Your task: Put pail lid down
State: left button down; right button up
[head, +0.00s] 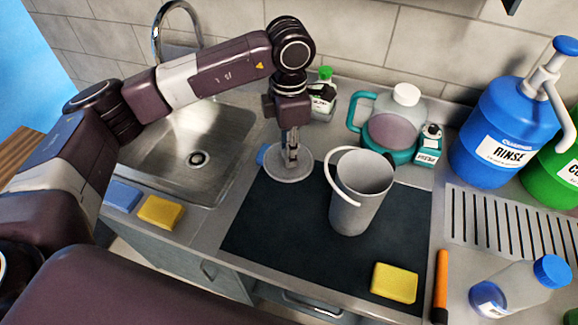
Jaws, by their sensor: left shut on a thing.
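My left gripper (291,152) is shut on the pail lid (288,166), a flat grey disc, gripped near its middle from above. The lid is over the far left part of the dark mat (265,215), close to the mat's edge. I cannot tell whether it touches the mat. The grey pail (350,205) stands upright on the mat to the right of the lid. Its top is open and its pale handle leans over to the left. My right gripper is not in view.
A steel sink (195,135) lies left. A yellow sponge (394,283) is on the mat's front right. Bottles, a teal-handled jug (392,122) and a blue RINSE jug (500,125) stand behind and right. An orange-handled tool (440,285) lies right of the mat.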

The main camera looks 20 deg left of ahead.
pick_arm(q)
notch_tip(320, 180, down, 4)
jog(key=shift+p, duration=0.4)
notch_tip(320, 180, down, 4)
jog(key=shift+r+p, duration=0.1)
jog(key=shift+p, duration=0.45)
jog(key=shift+f+b, duration=0.45)
jog(key=shift+b, duration=0.15)
jog(key=c, duration=1.7)
grip_release()
jog(key=shift+o, duration=0.2)
jog(key=shift+r, duration=0.1)
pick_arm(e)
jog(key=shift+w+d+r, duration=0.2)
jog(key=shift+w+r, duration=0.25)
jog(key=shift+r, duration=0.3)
